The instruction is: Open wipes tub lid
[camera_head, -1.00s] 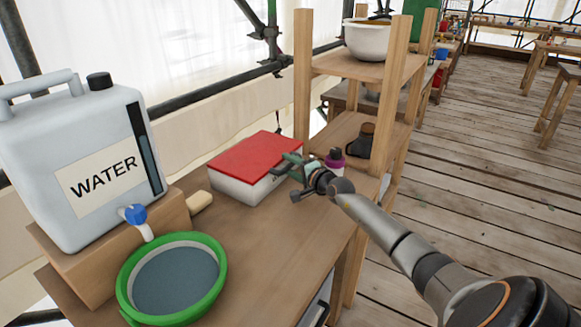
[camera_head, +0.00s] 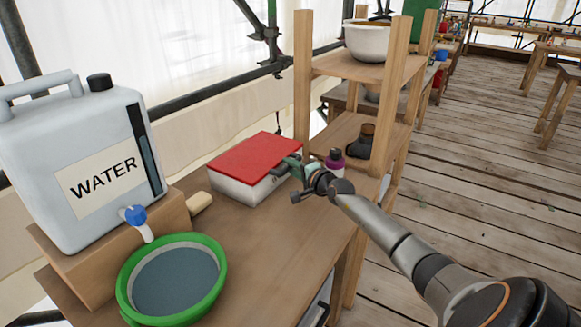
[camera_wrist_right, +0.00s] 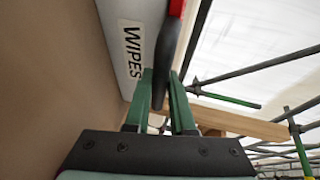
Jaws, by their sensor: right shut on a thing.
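The wipes tub is a white box (camera_head: 236,190) with a flat red lid (camera_head: 255,157), standing on the wooden bench. The lid lies closed on the tub. My right gripper (camera_head: 291,168) is at the lid's right front edge, shut on a dark handle. In the right wrist view the tub's white wall (camera_wrist_right: 125,85) bears the label WIPES. There the green fingers of my right gripper (camera_wrist_right: 165,85) sit on both sides of the dark handle (camera_wrist_right: 167,45), and a bit of the red lid shows beside it. My left gripper is not in view.
A water container (camera_head: 85,160) stands on a wooden block at left, above a green-rimmed basin (camera_head: 218,262). A purple bottle (camera_head: 335,167) stands just behind my right wrist. A wooden shelf (camera_head: 395,85) rises behind.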

